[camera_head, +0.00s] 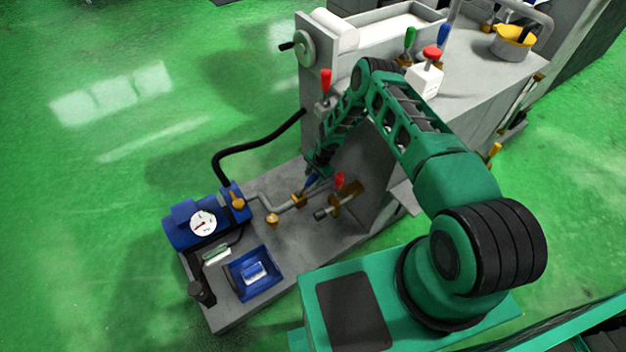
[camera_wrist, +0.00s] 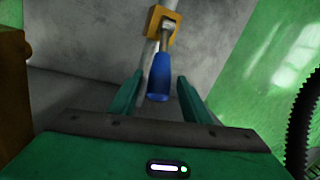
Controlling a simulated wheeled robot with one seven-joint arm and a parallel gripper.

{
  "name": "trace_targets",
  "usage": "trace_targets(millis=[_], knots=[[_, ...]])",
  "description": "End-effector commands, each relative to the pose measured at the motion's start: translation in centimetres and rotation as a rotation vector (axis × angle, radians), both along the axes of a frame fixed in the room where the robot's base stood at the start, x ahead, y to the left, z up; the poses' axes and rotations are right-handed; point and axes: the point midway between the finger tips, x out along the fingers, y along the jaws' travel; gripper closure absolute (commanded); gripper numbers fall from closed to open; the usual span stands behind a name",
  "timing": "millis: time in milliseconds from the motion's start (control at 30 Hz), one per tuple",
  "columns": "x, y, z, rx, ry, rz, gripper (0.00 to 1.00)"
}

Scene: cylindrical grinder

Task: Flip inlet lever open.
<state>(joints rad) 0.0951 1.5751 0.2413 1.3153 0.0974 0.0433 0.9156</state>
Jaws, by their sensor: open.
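A lever with a blue handle (camera_wrist: 159,78) shows in the wrist view, its metal shank running up to a yellow-brown valve body (camera_wrist: 163,22) on a pipe. My gripper (camera_wrist: 158,88) is open, with one green finger on each side of the blue handle and gaps showing on both sides. In the head view the blue handle (camera_head: 311,182) is small beside the brass valve on the grey base, and my gripper (camera_head: 316,174) is just above it, partly hidden by my arm. I cannot tell which lever is the inlet one.
A red-handled valve (camera_head: 340,181) stands close to the right. A blue pump with a gauge (camera_head: 203,222), a black hose (camera_head: 240,152) and a blue box (camera_head: 254,273) are on the left. The grey machine body (camera_head: 365,185) rises behind. Upright red, green and blue levers stand higher up.

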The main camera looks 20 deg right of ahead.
Motion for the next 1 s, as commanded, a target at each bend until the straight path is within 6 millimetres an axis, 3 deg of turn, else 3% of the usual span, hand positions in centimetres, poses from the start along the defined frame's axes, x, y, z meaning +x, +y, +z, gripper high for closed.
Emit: trace_targets(millis=[200, 500, 700, 1000], knots=[[0.24, 0.19, -1.35, 0.0, 0.0, 0.001, 0.57], [0.31, 0.06, -1.45, -0.001, 0.0, 0.0, 0.57], [0.32, 0.06, -1.45, -0.001, 0.0, 0.0, 1.0], [-0.2, 0.09, -1.3, -0.015, -0.004, -0.001, 1.0]])
